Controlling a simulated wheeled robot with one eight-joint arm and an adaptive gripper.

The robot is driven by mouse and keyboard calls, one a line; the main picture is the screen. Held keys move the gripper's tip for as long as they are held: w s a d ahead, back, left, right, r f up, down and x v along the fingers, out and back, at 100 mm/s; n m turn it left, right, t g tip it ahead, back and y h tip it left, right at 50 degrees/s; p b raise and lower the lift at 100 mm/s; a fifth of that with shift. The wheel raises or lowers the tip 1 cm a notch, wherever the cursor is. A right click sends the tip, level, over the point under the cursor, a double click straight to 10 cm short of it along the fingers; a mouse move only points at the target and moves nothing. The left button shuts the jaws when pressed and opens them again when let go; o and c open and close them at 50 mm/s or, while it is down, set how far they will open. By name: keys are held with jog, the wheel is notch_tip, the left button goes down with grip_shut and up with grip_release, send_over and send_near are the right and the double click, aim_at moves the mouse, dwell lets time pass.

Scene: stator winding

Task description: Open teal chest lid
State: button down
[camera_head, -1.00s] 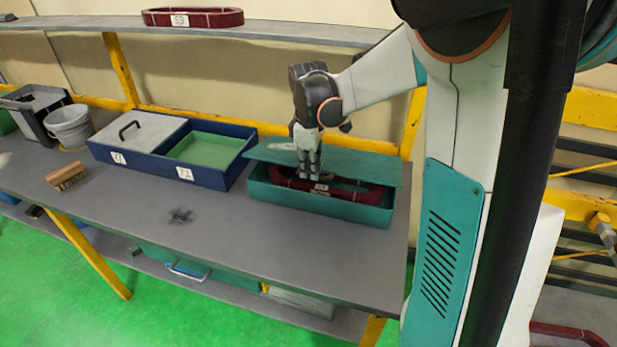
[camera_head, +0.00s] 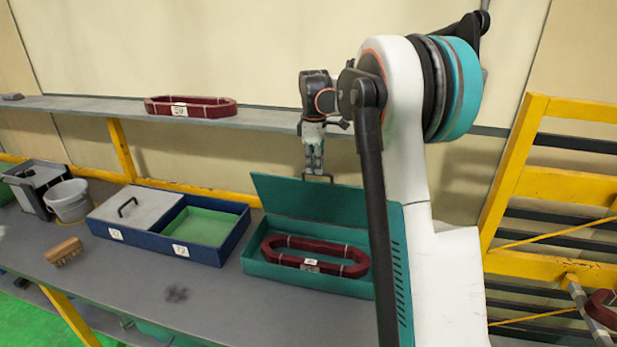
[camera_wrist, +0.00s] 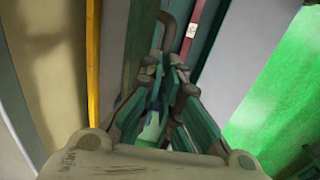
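The teal chest (camera_head: 300,276) stands on the bench with its lid (camera_head: 288,199) raised steeply at the back. A dark red oval coil (camera_head: 315,256) with white ties lies inside, in plain sight. My gripper (camera_head: 316,172) is at the top edge of the lid, pointing down, with its fingertips at the lid's handle (camera_head: 318,178). In the wrist view, my fingers (camera_wrist: 167,72) are close together around one end of the grey curved handle (camera_wrist: 186,38). The exact contact is partly hidden by the fingers. My arm covers the chest's right end.
A blue two-part box (camera_head: 155,249) with a grey lid and a green-floored compartment stands left of the chest. A bucket (camera_head: 69,201) and a wooden brush (camera_head: 64,251) are farther left. A shelf (camera_head: 265,120) behind holds another red coil (camera_head: 190,107). The bench front is clear.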

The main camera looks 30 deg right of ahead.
jog(key=w+d, duration=0.1)
jog(key=d, duration=0.1)
jog(key=w+d, duration=0.1)
jog(key=shift+w+f+p, duration=0.25)
jog(key=shift+w+p, duration=0.05)
jog(key=shift+w, duration=0.05)
jog(key=shift+a, duration=0.3)
jog(key=c, duration=2.3)
grip_release()
jog(key=o, duration=0.5)
jog(key=shift+c, duration=0.2)
jog(key=shift+o, duration=0.9)
jog(key=shift+w+d+f, duration=0.15)
jog(key=shift+w+d, duration=0.1)
jog(key=shift+w+d+f, duration=0.1)
jog(key=shift+w+d, duration=0.35)
jog(key=shift+d, duration=0.25)
